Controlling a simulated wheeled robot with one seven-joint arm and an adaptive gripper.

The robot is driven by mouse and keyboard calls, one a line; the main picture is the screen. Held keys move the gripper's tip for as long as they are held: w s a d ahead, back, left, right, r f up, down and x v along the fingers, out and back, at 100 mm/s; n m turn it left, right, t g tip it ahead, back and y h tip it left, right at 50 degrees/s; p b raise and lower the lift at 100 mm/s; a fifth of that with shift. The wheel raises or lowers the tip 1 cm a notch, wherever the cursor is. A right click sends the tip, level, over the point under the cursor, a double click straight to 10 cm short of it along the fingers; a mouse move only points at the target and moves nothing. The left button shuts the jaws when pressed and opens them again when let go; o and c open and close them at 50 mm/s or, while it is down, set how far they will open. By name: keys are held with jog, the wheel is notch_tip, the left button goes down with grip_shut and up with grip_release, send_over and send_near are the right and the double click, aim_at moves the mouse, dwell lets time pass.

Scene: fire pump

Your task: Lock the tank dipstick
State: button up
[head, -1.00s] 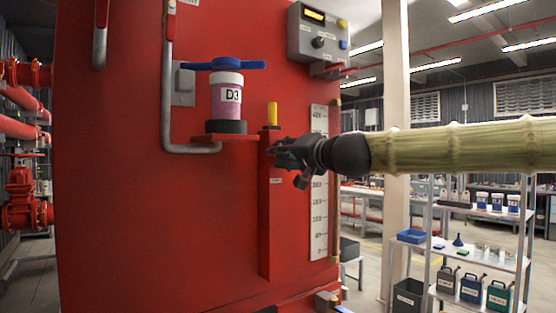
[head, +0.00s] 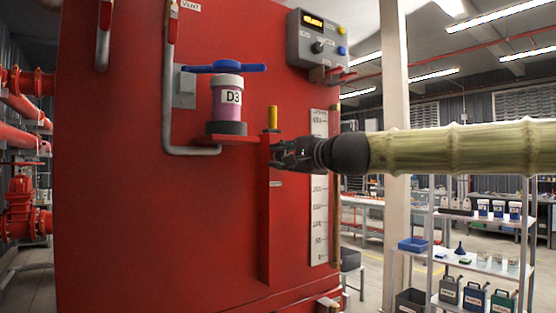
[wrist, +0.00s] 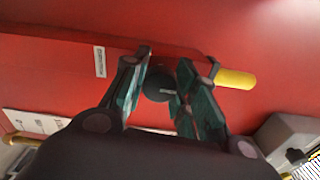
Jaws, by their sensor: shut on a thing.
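The tank dipstick has a yellow handle (head: 272,117) standing upright at the top of a red vertical housing (head: 265,225) on the red tank's side. The yellow handle also shows in the wrist view (wrist: 236,78), just right of the fingers. My gripper (head: 277,153) reaches in from the right, just below the handle. In the wrist view, a dark round knob (wrist: 158,88) on the housing sits between my two green-padded fingers (wrist: 163,90), which are shut on it. The fingers hide the knob in the head view.
A jar marked D3 (head: 228,102) with a blue T-handle stands on a red bracket left of the housing. A white level scale (head: 319,205) runs down the tank on the right. A grey control box (head: 318,37) is above. Shelves (head: 478,262) stand at the right.

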jog(key=shift+o, duration=0.2)
jog(key=shift+f+m, duration=0.25)
jog(key=shift+m, duration=0.15)
jog(key=o, duration=1)
jog(key=shift+r, duration=0.15)
jog(key=shift+s, duration=0.1)
jog(key=v, duration=1.2)
